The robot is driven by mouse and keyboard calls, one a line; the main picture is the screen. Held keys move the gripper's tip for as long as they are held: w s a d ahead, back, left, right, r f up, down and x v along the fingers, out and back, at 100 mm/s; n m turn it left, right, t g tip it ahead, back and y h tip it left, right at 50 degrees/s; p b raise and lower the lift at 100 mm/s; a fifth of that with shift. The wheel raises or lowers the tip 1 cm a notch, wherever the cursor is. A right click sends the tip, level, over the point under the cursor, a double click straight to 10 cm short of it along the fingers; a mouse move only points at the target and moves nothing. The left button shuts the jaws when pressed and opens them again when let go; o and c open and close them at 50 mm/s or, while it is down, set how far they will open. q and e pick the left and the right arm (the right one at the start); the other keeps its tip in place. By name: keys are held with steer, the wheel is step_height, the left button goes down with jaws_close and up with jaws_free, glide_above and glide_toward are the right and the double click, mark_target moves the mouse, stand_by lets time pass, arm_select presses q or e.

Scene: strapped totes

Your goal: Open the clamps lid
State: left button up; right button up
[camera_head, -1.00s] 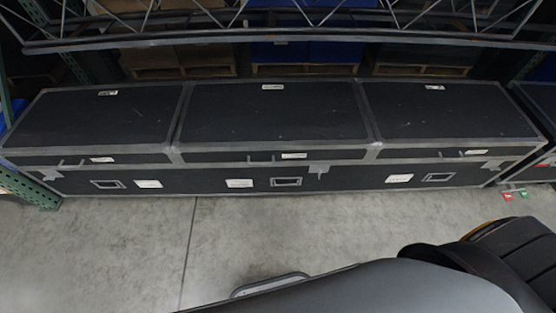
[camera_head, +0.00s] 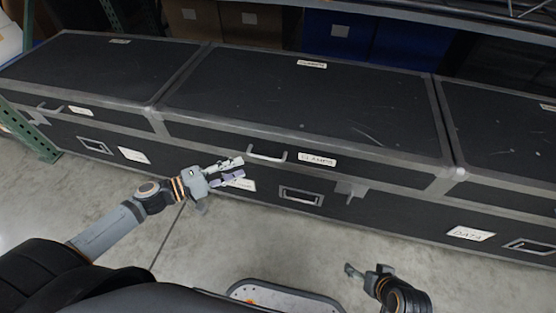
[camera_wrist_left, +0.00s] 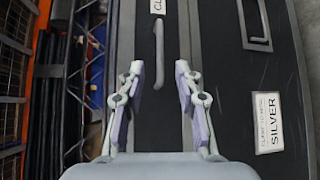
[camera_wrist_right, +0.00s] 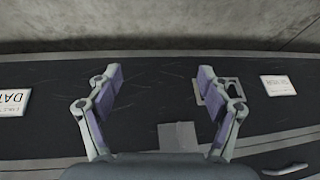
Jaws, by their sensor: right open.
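The clamps lid (camera_head: 300,100) is the black middle lid of a long case with grey edging, and it is shut. Its label (camera_head: 317,159) reads CLAMPS, and its pale handle (camera_head: 267,154) is on the front edge. My left gripper (camera_head: 232,171) is open and empty in front of the case, a little left of and below the handle. In the left wrist view the handle (camera_wrist_left: 159,54) shows ahead, between the open fingers. My right gripper (camera_head: 362,272) is low over the floor in front of the case. In the right wrist view its fingers (camera_wrist_right: 160,85) are open and empty.
A left lid (camera_head: 90,65) and a right lid (camera_head: 505,125) flank the middle one, both shut. A rack beam (camera_head: 440,18) crosses above the back of the case, with boxes behind. The concrete floor (camera_head: 300,240) in front is clear.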

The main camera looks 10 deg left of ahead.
mark_target(266, 158)
steer(key=w+d+r+t+b, duration=0.1)
steer(key=w+r+t+b, duration=0.2)
steer(key=w+r+t, duration=1.15)
arm_select(q)
steer(key=b+x, duration=0.2)
steer(key=x, duration=0.7)
steer(key=shift+w+d+f, duration=0.1)
steer(key=shift+w+d, duration=0.05)
steer(key=shift+w, duration=0.15)
steer(key=shift+w+d, duration=0.2)
steer(key=shift+d, duration=0.1)
arm_select(e)
step_height(266, 158, up, 26)
steer(key=s+n+t+y, duration=0.1)
steer(key=s+t, duration=0.1)
steer(key=t, duration=0.5)
steer(key=shift+s+r+n, duration=0.25)
steer(key=shift+s+n, duration=0.05)
steer(key=shift+s, duration=0.05)
steer(key=shift+d, duration=0.1)
arm_select(q)
jaws_close()
